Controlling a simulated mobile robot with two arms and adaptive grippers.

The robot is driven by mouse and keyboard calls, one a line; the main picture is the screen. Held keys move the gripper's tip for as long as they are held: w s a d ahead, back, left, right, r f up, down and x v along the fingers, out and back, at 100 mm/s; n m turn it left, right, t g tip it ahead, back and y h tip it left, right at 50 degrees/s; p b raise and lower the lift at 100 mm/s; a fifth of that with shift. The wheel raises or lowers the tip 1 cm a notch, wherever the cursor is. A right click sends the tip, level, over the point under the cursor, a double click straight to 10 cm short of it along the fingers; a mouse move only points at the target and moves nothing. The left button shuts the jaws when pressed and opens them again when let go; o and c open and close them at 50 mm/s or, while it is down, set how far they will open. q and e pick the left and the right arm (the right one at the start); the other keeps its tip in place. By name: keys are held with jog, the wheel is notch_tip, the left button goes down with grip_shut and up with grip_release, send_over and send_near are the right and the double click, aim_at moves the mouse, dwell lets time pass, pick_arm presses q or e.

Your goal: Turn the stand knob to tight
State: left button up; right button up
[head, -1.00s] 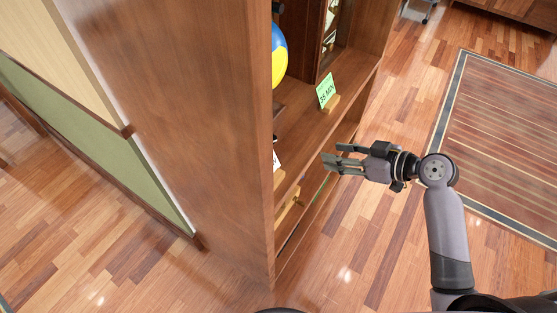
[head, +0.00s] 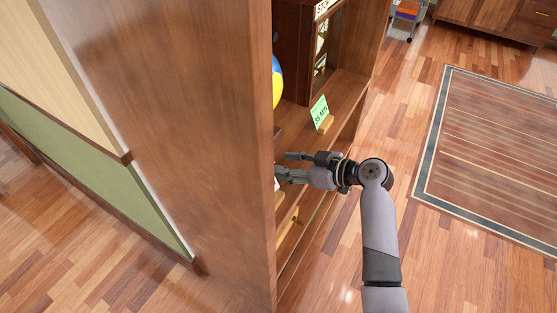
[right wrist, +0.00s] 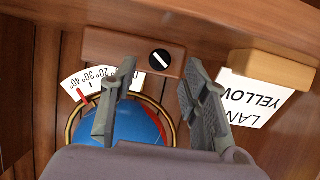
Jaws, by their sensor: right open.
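The stand knob (right wrist: 159,60), a round black dial with a white line across it, is on a wooden block (right wrist: 118,50) in the right wrist view. Its line slants from upper left to lower right; I see no readable tight mark. A blue globe (right wrist: 137,124) in a brass-coloured ring is below it, beside a white degree scale (right wrist: 74,83) with a red pointer. My right gripper (right wrist: 158,85) is open and empty, its fingers apart below and either side of the knob, not visibly touching it. In the head view the right gripper (head: 283,165) reaches into the bookcase. The left gripper is out of view.
A white card (right wrist: 258,98) on a wooden holder stands right of the knob. In the head view, the bookcase side panel (head: 200,130) hides much of the shelves.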

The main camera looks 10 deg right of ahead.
jog(key=shift+x, duration=1.65)
grip_shut()
